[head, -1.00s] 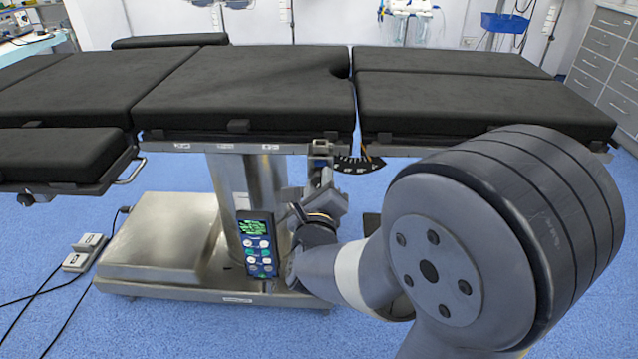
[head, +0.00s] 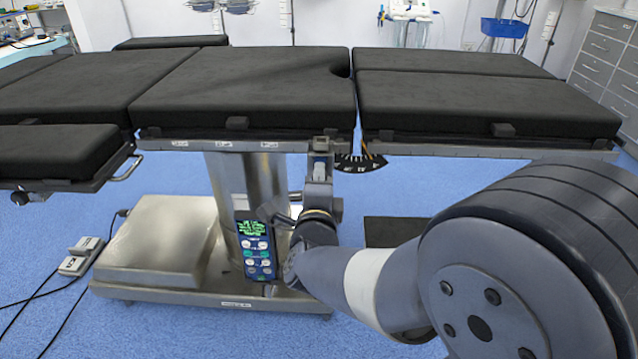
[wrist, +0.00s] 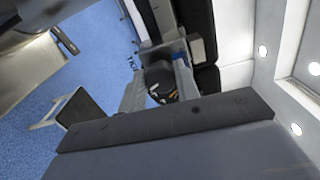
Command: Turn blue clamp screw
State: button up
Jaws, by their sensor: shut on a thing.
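The clamp (head: 321,148) sits on the table's side rail, left of the black angle scale (head: 360,162). My gripper (head: 319,184) is directly below the clamp, pointing up, with its fingers shut on the clamp screw. In the head view the screw is mostly hidden by the fingers. In the wrist view a small blue part, seemingly of the clamp screw (wrist: 180,56), shows beside the fingers of my gripper (wrist: 161,72). The rest of the screw cannot be made out there.
The black-padded operating table (head: 240,95) spans the view above my gripper. A hand control (head: 256,246) hangs close to the left of my wrist, in front of the steel column (head: 232,185). Foot pedals (head: 82,255) and cables lie on the floor at left.

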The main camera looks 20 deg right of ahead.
jog(key=shift+d+f+n+p, duration=0.1)
jog(key=shift+n+p, duration=4.45)
jog(key=shift+n, duration=11.15)
jog(key=o, duration=1)
jog(key=shift+c, duration=0.2)
